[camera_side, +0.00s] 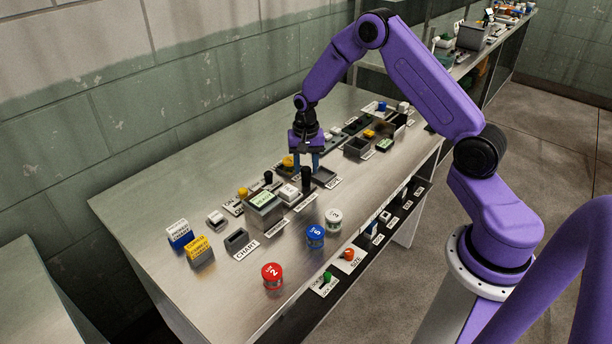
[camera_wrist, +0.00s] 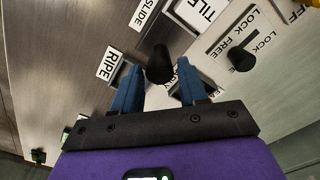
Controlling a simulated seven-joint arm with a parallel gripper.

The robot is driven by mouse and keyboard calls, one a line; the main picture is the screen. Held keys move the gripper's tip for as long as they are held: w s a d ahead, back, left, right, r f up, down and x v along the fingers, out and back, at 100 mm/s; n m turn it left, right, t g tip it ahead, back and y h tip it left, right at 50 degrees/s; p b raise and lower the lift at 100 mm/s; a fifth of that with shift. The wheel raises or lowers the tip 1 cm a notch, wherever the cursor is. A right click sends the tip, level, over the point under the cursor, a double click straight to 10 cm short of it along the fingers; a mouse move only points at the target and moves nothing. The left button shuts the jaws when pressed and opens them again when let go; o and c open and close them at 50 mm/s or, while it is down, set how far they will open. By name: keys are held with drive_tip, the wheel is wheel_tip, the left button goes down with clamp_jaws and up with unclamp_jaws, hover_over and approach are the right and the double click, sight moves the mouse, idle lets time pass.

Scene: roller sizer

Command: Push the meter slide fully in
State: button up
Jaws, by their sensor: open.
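The meter slide shows as an upright black knob (camera_side: 306,181), close to the SLIDE label (camera_side: 304,202) on the steel bench. In the wrist view, the black knob (camera_wrist: 159,64) stands between my blue fingertips, with the SLIDE label (camera_wrist: 143,14) beyond it. My gripper (camera_side: 306,167) is open and points down, with one finger on each side of the knob. In the wrist view, my gripper (camera_wrist: 157,76) shows gaps between the knob and both fingers. I cannot tell how far in the slide is.
The RIPE tray (camera_side: 325,178) is close on the right. Red (camera_side: 272,276), blue (camera_side: 315,237) and white (camera_side: 334,220) cans stand near the front edge.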

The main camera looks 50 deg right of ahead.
sight(281, 193)
drive_tip(key=shift+f, duration=2.05)
clamp_jaws()
drive_tip(key=a, duration=1)
drive_tip(key=shift+a, duration=0.2)
unclamp_jaws()
drive_tip(key=shift+a, duration=0.1)
drive_tip(key=shift+r, duration=0.15)
